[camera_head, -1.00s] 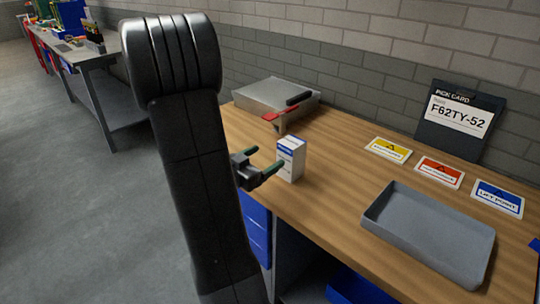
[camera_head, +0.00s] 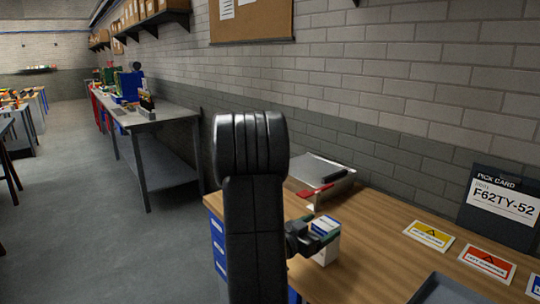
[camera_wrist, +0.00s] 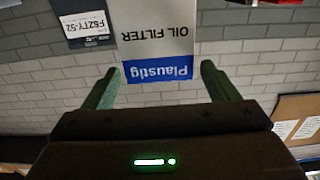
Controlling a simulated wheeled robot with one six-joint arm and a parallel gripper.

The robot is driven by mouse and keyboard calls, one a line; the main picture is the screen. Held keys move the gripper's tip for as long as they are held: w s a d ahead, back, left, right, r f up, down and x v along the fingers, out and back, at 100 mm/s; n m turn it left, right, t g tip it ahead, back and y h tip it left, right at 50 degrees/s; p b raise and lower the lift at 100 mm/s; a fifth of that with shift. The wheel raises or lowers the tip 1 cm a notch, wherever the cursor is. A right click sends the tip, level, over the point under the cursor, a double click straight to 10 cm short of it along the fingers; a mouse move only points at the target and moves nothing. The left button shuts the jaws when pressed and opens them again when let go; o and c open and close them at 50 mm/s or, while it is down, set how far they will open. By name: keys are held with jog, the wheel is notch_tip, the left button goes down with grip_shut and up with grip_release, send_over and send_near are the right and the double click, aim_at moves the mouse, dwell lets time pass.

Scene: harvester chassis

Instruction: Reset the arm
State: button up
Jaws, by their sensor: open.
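My arm stands upright in the middle of the head view, with my gripper (camera_head: 318,232) at its right side above the near part of the wooden workbench. A small white and blue oil filter box (camera_head: 328,247) stands upright on the bench at the fingertips. In the wrist view, which is upside down, my gripper (camera_wrist: 160,72) is open. The box (camera_wrist: 155,35) shows its "Plaustig OIL FILTER" face between and just beyond the two green fingers. A gap shows on each side of the box. My arm hides part of the bench.
A grey metal case (camera_head: 322,175) with a red handle lies behind the box. A yellow card (camera_head: 429,236), a red card (camera_head: 487,263), a grey tray (camera_head: 450,290) and the pick card F62TY-52 (camera_head: 502,207) are to the right. A grey table (camera_head: 150,118) stands further left.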

aim_at(327, 222)
jog(key=x, duration=0.3)
jog(key=shift+w+d, duration=0.1)
jog(key=shift+d, duration=0.05)
jog(key=shift+r, duration=0.9)
